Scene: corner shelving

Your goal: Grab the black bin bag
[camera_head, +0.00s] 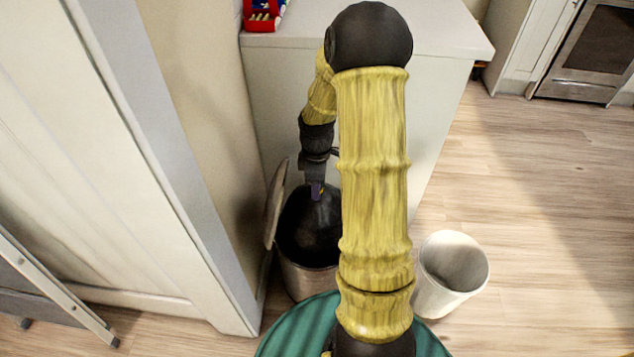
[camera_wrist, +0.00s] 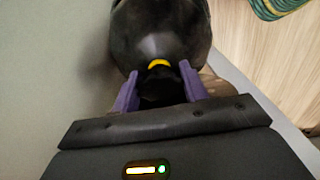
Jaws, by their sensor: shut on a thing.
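The black bin bag (camera_head: 309,225) sits in the mouth of an open metal bin (camera_head: 305,281), between the wall panel and my arm. It also shows in the wrist view (camera_wrist: 160,32), round and shiny, with a yellow tie (camera_wrist: 159,63) at its gathered top. My gripper (camera_head: 317,191) reaches down to the top of the bag. In the wrist view its purple fingers (camera_wrist: 159,92) are shut on the bag's dark neck, just below the yellow tie. My arm hides the right side of the bin in the head view.
The bin's raised lid (camera_head: 276,204) stands at its left. An empty white bin (camera_head: 453,266) stands to the right on the wooden floor. A white cabinet (camera_head: 440,110) is close behind, with a red box (camera_head: 264,14) on top. The floor at right is free.

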